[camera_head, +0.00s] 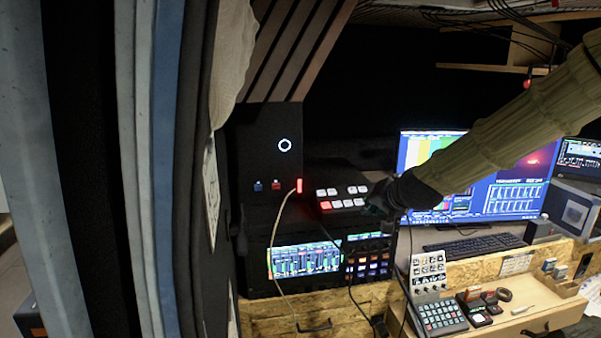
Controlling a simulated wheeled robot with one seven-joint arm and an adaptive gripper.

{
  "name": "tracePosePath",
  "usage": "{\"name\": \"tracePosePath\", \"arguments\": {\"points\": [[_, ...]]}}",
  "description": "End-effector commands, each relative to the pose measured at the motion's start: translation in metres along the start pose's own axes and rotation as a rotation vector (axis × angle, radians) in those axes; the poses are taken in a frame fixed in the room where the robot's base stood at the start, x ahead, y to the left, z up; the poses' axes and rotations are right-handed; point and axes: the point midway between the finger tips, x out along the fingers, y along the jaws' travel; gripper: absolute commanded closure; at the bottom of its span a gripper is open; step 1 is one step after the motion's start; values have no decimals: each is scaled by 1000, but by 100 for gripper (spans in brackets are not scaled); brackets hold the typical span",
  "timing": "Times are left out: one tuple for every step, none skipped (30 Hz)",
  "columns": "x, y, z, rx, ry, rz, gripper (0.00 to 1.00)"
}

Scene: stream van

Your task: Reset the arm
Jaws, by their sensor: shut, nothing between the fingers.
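My arm reaches in from the upper right in a ribbed olive sleeve. My gripper (376,205) is at its end, dark and small in the picture. It is shut and holds nothing that I can see. It is at the right edge of a small black switcher box (340,198) with white and red buttons. I cannot tell whether the gripper touches the box.
A monitor (480,205) and a keyboard (474,245) stand behind and right of the gripper. A keypad (440,317) lies on the wooden desk below. A pale cable (273,245) hangs in front of the lit audio screen (304,261). Curtains (140,170) fill the left side.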

Motion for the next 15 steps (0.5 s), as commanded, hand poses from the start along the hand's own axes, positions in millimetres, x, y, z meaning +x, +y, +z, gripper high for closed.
{"name": "tracePosePath", "arguments": {"points": [[5,7,9,-4,-10,11,100],[8,12,14,-7,-15,17,100],[12,18,21,-11,-22,25,100],[15,22,26,-14,-27,32,100],[19,28,32,-18,-35,40,100],[23,35,41,-22,-44,50,100],[27,41,49,-26,-53,59,100],[30,48,57,-30,-61,68,100],[36,58,68,-37,-73,82,100],[40,65,77,-42,-83,92,100],[44,75,89,-47,-96,105,100],[50,88,106,-56,-115,122,100],[54,98,118,-64,-128,135,100],[58,109,131,-72,-142,148,100],[62,123,150,-82,-163,167,100]]}}
